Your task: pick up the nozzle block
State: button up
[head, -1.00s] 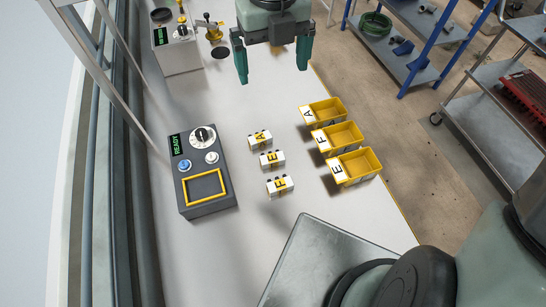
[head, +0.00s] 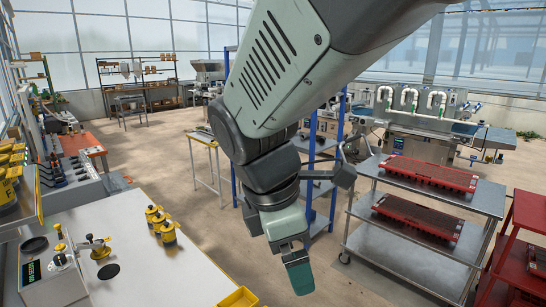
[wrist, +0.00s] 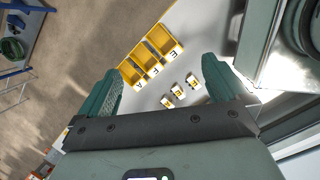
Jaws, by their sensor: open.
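Three small white blocks with yellow letter labels lie in a row on the pale table in the wrist view: one nearest the gripper base (wrist: 167,101), a middle one (wrist: 179,92) and one at the upper right (wrist: 193,81). Their letters are too small to read surely. My gripper (wrist: 162,74) is open and empty, with its two green fingers apart and the blocks seen beyond them, at a distance. In the head view my gripper (head: 280,262) hangs beyond the table's right edge. The blocks are outside the head view.
Three yellow bins (wrist: 151,60) marked E, F and A stand beside the blocks; one bin corner (head: 238,298) shows in the head view. Yellow-topped fittings (head: 161,226) stand on the table (head: 150,275). A metal cart (head: 395,254) with red trays stands right of the arm.

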jog(key=s+d+r+m+t+y, duration=0.1)
jog(key=s+d+r+m+t, duration=0.1)
jog(key=m, duration=0.7)
jog(key=s+d+r+m+t+y, duration=0.1)
jog(key=s+d+r+m, duration=0.3)
jog(key=m, duration=0.6)
jog(key=s+d, duration=0.2)
jog(key=s, duration=0.1)
jog(key=shift+d+r+m+t+y, duration=0.25)
jog(key=shift+r+m+t+y, duration=0.05)
jog(key=shift+t, duration=0.1)
